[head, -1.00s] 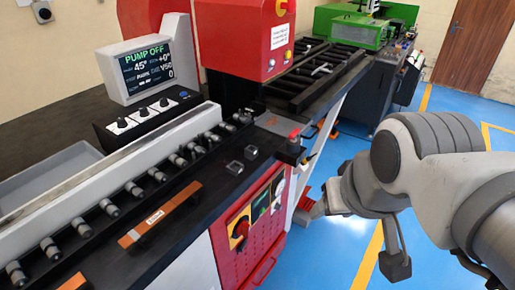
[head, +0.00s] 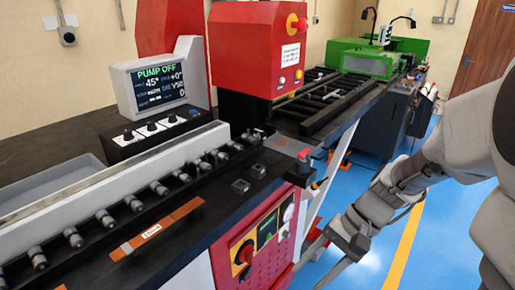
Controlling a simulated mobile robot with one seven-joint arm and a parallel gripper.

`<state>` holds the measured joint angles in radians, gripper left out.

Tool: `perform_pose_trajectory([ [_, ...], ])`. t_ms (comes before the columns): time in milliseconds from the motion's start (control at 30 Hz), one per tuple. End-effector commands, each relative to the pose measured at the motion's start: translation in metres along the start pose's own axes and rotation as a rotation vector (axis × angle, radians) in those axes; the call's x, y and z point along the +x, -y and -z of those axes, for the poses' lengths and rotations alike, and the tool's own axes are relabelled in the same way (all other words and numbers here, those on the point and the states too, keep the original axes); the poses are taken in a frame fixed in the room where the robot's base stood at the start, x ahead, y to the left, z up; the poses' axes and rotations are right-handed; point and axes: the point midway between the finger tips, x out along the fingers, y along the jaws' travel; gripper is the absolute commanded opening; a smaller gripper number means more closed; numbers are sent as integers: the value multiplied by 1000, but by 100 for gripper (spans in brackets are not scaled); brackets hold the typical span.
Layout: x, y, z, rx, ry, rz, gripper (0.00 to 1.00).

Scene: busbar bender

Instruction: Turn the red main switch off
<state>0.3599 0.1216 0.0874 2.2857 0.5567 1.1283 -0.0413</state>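The red main switch (head: 243,253) is a red rotary knob on a yellow plate. It sits on the red front panel (head: 268,262) of the bending machine, at the lower middle of the head view. The knob's exact setting is too small to read. My gripper (head: 309,272) is to the right of the panel, in front of the blue floor. Its two fingers point down and left and stand apart, with nothing seen between them. It is clear of the switch.
The display (head: 160,86) reads "PUMP OFF". A small red-topped control (head: 304,155) stands on the table corner above the panel. A red-and-yellow emergency stop (head: 293,22) is on the red head. A green machine (head: 372,58) stands behind. Blue floor is free at right.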

Motion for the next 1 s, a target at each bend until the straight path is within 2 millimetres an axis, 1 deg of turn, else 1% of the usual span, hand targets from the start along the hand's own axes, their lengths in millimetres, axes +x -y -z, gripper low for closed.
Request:
perform_pose_trajectory([
  [33,15,-5,8,38,53,29,52],
  [300,65,-12,41,215,293,226,52],
  [667,122,-22,90,447,565,573,52],
  [1000,169,-41,144,663,760,974,52],
])
